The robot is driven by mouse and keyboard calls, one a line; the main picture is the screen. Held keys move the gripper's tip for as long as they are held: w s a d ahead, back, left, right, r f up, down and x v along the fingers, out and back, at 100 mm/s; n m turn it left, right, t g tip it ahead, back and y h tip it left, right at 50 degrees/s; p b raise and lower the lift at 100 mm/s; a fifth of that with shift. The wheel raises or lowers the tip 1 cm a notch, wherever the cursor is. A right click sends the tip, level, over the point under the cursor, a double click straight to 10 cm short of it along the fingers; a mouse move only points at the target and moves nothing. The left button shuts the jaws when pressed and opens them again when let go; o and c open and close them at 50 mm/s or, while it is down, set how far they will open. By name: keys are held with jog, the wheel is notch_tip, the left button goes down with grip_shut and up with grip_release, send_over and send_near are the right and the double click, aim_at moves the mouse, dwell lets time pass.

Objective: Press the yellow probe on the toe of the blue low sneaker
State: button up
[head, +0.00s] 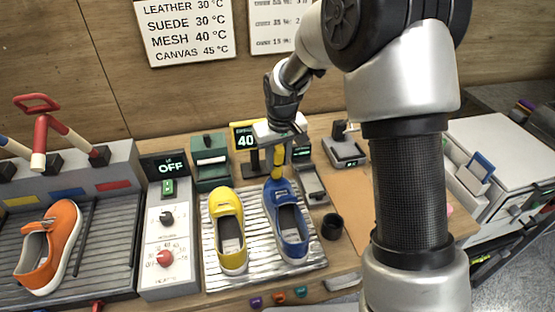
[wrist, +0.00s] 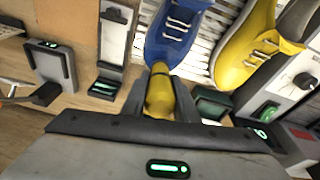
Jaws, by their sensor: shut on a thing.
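The blue low sneaker (head: 290,228) stands on a ribbed metal plate (head: 262,264), its toe toward the back. It also shows at the top of the wrist view (wrist: 178,28). My gripper (head: 279,142) is above the toe end, shut on the yellow probe (wrist: 160,94). The probe (head: 279,162) points down, and its tip is at the blue toe. I cannot tell whether the tip touches the toe or stops just short. In the wrist view, the gripper's fingers (wrist: 159,100) lie on both sides of the probe.
A yellow sneaker (head: 228,230) stands left of the blue one on the plate. A display (head: 244,137) reading 40 stands behind. A control box (head: 168,240) with knobs is at left, beyond it an orange sneaker (head: 50,250). A dark cup (head: 332,226) stands right of the plate.

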jog(key=shift+r+p, duration=1.85)
jog(key=shift+r, duration=1.45)
